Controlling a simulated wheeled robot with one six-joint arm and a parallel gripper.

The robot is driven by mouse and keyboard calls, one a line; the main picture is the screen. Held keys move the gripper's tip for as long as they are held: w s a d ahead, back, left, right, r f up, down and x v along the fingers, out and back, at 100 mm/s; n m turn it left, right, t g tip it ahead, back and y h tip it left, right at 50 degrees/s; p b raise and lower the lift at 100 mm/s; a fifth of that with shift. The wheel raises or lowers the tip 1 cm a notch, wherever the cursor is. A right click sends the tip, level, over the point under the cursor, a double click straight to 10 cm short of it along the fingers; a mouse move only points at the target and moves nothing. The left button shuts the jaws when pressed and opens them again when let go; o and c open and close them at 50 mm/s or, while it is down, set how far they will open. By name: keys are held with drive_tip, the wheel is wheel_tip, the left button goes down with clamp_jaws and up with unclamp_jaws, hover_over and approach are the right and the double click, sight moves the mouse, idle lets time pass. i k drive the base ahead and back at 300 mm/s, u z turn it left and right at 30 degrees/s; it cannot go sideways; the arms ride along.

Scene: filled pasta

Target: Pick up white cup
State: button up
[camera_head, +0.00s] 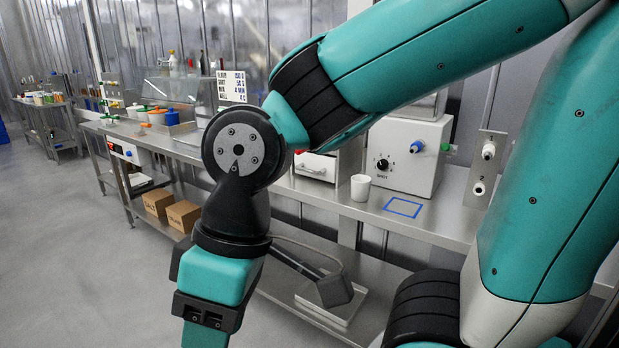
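The white cup (360,187) stands upright on the steel counter (334,200), near its front edge and left of a blue square outline (403,207). Nothing holds it, and it is fully visible. My teal and black arm comes in from the right, bends at the upper middle and points down at the lower left of the cup. The arm's lower end runs out of the bottom of the picture. My gripper's fingertips are not seen.
A white machine with a black dial (408,157) stands behind the cup on the right. A white drawer unit (316,166) is behind it on the left. Cardboard boxes (158,203) sit on the lower shelf. The floor (60,240) at left is clear.

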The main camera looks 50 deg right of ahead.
sight(361, 184)
drive_tip(key=i, duration=1.9)
drive_tip(key=z, duration=1.75)
